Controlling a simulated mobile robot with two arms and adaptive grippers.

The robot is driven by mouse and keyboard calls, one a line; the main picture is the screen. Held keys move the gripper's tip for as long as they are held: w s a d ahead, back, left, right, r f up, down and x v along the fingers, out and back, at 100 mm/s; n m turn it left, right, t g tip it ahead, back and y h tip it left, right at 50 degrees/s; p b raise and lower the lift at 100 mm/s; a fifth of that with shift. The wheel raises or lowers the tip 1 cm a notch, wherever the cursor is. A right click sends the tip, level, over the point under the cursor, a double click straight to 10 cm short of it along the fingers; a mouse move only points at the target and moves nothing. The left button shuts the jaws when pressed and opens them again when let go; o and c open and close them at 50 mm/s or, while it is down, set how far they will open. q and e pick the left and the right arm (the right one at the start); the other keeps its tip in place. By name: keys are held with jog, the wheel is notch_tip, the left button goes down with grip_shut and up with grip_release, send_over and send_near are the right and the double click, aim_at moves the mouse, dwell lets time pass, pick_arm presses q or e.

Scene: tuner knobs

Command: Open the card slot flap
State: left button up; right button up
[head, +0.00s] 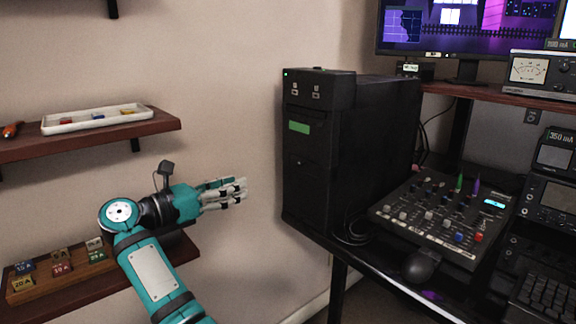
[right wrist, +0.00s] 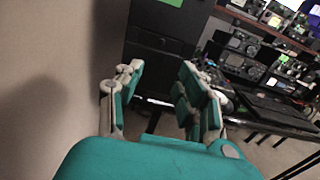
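A black computer tower (head: 352,150) stands upright on the desk. A green rectangle, which looks like the card slot flap (head: 299,127), is on its front face, below two small switches. I cannot tell whether it is open or shut. Part of the green piece also shows at the top edge of the right wrist view (right wrist: 170,3). My right gripper (head: 243,190) is to the left of the tower, lower than the flap and apart from it. In the right wrist view its fingers (right wrist: 161,70) are spread and empty, facing the tower front. My left gripper is not in view.
Wall shelves on the left hold a white tray (head: 58,126) and a wooden rack (head: 22,288) with several labelled blocks. The space between gripper and tower looks clear.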

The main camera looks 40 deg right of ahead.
aim_at(298, 165)
jog(key=d, duration=1.1)
jog(key=w+d+b, duration=0.1)
jog(key=d, duration=0.4)
jog(key=shift+d, duration=0.7)
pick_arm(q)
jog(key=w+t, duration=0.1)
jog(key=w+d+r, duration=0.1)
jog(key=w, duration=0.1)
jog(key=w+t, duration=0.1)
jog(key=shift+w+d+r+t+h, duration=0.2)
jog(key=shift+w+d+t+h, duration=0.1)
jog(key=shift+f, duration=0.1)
pick_arm(e)
grip_shut()
